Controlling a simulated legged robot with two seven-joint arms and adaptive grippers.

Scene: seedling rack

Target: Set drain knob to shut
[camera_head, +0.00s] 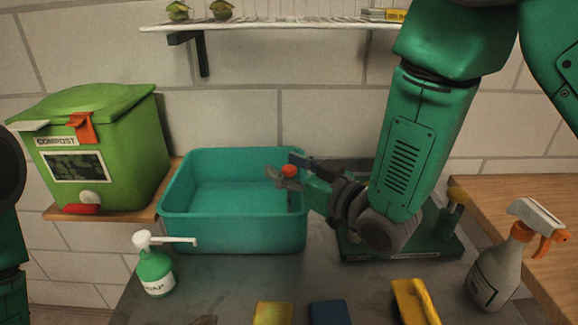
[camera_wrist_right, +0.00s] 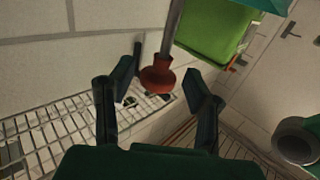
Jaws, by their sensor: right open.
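An orange-red knob (camera_head: 288,170) shows over the right part of the teal basin (camera_head: 232,246), right at my right gripper (camera_head: 292,177); I take it for the drain knob. In the right wrist view, a red knob (camera_wrist_right: 157,77) at the end of a grey rod lies between the spread fingers of my right gripper (camera_wrist_right: 160,88). The fingers are open, and a gap shows on both sides of the knob. The knob's setting cannot be read. My left gripper is not in view; only part of my left arm shows at the left edge.
A green compost bin (camera_head: 110,150) with a red tap stands left of the basin. A soap bottle (camera_head: 154,272) stands in front. A spray bottle (camera_head: 494,268) is at the right. Sponges lie at the front edge. A shelf (camera_head: 270,23) hangs above.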

